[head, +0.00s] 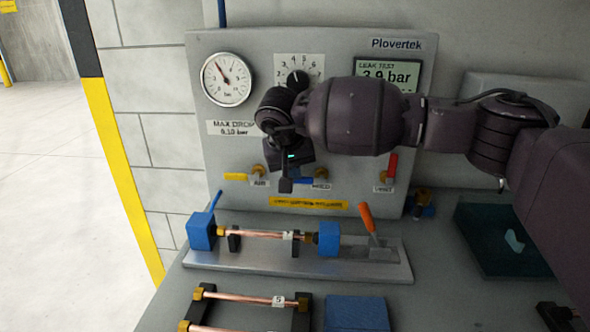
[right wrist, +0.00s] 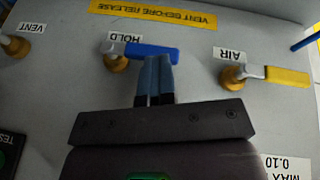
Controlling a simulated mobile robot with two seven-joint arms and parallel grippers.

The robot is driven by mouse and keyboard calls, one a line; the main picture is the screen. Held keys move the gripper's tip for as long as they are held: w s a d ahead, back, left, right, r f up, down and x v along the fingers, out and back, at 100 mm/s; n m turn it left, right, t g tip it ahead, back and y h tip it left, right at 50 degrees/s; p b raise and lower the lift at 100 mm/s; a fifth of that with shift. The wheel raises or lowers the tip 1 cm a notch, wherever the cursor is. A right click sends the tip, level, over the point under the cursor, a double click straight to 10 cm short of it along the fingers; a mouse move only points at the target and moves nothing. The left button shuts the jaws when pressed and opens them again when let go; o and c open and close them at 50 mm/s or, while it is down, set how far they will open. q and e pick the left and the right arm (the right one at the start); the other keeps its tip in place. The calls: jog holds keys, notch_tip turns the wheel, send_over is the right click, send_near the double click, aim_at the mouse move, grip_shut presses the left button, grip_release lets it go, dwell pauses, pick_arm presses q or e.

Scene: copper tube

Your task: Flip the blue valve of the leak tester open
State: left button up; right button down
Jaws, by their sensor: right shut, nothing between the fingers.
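The blue valve handle (head: 303,180) on the leak tester panel (head: 350,215) lies level, pointing left from its brass body marked HOLD. In the right wrist view, which is turned upside down, the blue handle (right wrist: 150,51) points right from its brass stem. My right gripper (head: 286,186) is in front of the panel beside the handle's free end. Its fingers (right wrist: 158,62) are together and empty, with the tips at the handle's edge. I cannot tell whether they touch it. My left gripper is not in view.
The yellow AIR handle (head: 236,177) lies level to the left; the red VENT handle (head: 391,165) stands upright to the right. Below, a copper tube (head: 262,235) sits in a fixture between blue blocks, beside an orange-handled clamp (head: 367,218). A gauge (head: 227,79) is upper left.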

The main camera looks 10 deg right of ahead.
jog(key=shift+a+f, duration=0.1)
jog(key=shift+f, duration=0.15)
pick_arm(q)
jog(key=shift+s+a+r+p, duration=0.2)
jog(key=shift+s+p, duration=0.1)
jog(key=shift+p, duration=0.35)
pick_arm(e)
jog(key=v, duration=1.1)
jog(key=shift+w+r, duration=0.1)
jog(key=shift+r, duration=0.05)
